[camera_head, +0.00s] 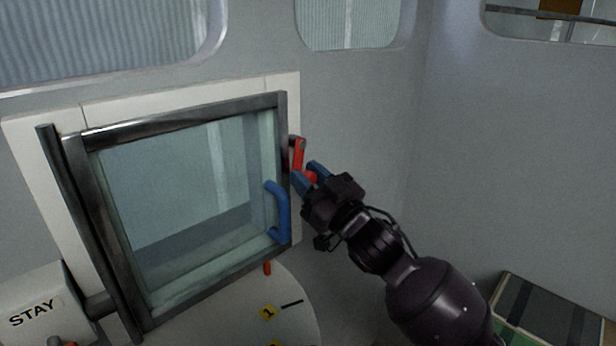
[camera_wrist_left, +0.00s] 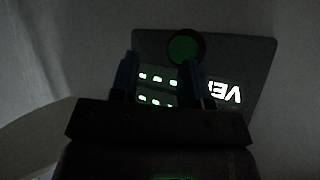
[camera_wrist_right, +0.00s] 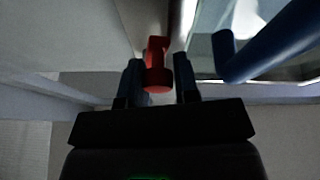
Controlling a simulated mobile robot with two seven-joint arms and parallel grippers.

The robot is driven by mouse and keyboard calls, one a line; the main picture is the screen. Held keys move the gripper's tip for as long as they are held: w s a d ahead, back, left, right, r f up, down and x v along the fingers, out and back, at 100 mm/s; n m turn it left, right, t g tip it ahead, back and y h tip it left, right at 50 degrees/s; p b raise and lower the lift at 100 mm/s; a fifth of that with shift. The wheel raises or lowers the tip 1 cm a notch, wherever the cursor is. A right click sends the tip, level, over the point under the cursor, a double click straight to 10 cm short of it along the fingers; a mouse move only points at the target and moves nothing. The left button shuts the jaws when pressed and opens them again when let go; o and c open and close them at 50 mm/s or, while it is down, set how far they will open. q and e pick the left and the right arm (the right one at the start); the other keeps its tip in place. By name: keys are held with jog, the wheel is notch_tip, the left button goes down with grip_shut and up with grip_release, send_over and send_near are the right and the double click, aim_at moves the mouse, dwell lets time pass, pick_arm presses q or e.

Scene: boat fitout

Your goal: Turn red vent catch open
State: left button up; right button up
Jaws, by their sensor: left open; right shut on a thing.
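The red vent catch (camera_head: 299,150) is at the right edge of the metal-framed glass vent panel (camera_head: 180,180), standing roughly upright. My right gripper (camera_head: 313,176) reaches it from the lower right and is shut on its lower end. In the right wrist view the red catch (camera_wrist_right: 157,68) sits between the two blue fingers. A blue handle (camera_head: 281,212) is on the vent frame, left of the gripper; it also shows in the right wrist view (camera_wrist_right: 275,42). My left gripper (camera_wrist_left: 158,75) is open before a dark panel with a green round button (camera_wrist_left: 186,47).
A white round table (camera_head: 240,310) with a yellow "1" marker (camera_head: 268,312) is below the vent. A "STAY" box (camera_head: 35,310) is at lower left. A striped crate (camera_head: 550,312) is at lower right. A small orange-red piece (camera_head: 267,268) is under the frame.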

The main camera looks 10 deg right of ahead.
jog(key=shift+w+d+n+g+y+p, duration=0.1)
jog(key=shift+d+n+g+y+p, duration=0.15)
jog(key=shift+n, duration=0.45)
jog(key=shift+w+d+n+g+y+p, duration=0.1)
jog(key=shift+w+n+g+y+p, duration=0.2)
jog(key=shift+n, duration=0.4)
jog(key=shift+s+d+n+g+y+p, duration=0.1)
jog(key=shift+d+n+g+y, duration=0.2)
jog(key=shift+n, duration=0.4)
jog(key=shift+a, duration=0.1)
jog(key=o, duration=0.9)
jog(key=shift+f, duration=0.1)
jog(key=shift+s+d+f, duration=0.15)
jog(key=shift+s+d, duration=0.05)
jog(key=b+v, duration=0.1)
jog(key=v, duration=0.9)
